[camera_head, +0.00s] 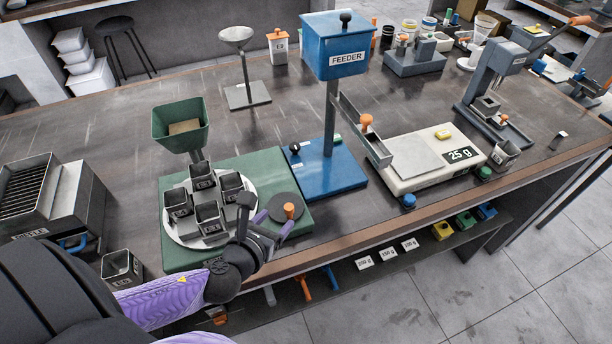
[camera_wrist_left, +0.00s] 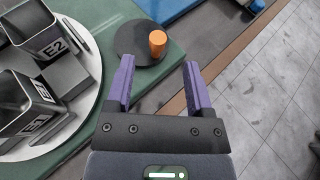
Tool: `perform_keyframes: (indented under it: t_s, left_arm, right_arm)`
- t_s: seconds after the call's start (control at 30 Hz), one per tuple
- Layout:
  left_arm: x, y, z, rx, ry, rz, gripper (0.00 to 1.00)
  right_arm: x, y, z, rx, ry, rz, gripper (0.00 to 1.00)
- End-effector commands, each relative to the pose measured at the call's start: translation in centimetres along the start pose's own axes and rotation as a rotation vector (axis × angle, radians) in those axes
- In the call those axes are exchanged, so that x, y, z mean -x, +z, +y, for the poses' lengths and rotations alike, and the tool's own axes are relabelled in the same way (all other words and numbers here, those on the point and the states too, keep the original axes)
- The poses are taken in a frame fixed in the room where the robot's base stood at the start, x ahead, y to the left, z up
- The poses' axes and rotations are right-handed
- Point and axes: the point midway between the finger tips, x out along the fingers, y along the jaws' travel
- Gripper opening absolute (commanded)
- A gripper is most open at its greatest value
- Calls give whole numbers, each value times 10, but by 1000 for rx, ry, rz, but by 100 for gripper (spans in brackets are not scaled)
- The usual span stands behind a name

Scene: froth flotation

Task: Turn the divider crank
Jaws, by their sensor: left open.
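The divider stands on a green base (camera_head: 170,250) and has a green hopper (camera_head: 180,125) over a white round plate (camera_head: 250,190) carrying several dark square cups (camera_head: 207,215). Its crank is a dark disc (camera_head: 278,204) with an upright orange knob (camera_head: 289,210) near the disc's edge. In the left wrist view the knob (camera_wrist_left: 157,44) stands just beyond my left gripper (camera_wrist_left: 158,64), roughly centred between the two open purple fingers. The left gripper (camera_head: 275,224) holds nothing and appears apart from the knob. My right gripper is not in view.
A blue feeder (camera_head: 335,60) on a blue base stands right of the divider. A scale (camera_head: 425,160) reading 25 g is farther right. A riffle box (camera_head: 50,200) and a loose cup (camera_head: 121,268) are at left. The table's front edge (camera_head: 330,248) runs close by the crank.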

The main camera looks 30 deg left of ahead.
Motion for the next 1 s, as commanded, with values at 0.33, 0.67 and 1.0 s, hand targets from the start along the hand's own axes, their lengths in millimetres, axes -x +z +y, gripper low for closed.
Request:
perform_keyframes:
  t_s: [0.33, 0.67, 1.0]
  left_arm:
    - [-76, -3, 0, 4, 2, 1, 67]
    - [-96, -2, 0, 4, 1, 5, 67]
    - [-96, -2, 0, 5, 1, 5, 23]
  right_arm:
    - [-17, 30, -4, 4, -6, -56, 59]
    - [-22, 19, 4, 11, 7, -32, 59]
    - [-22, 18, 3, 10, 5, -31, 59]
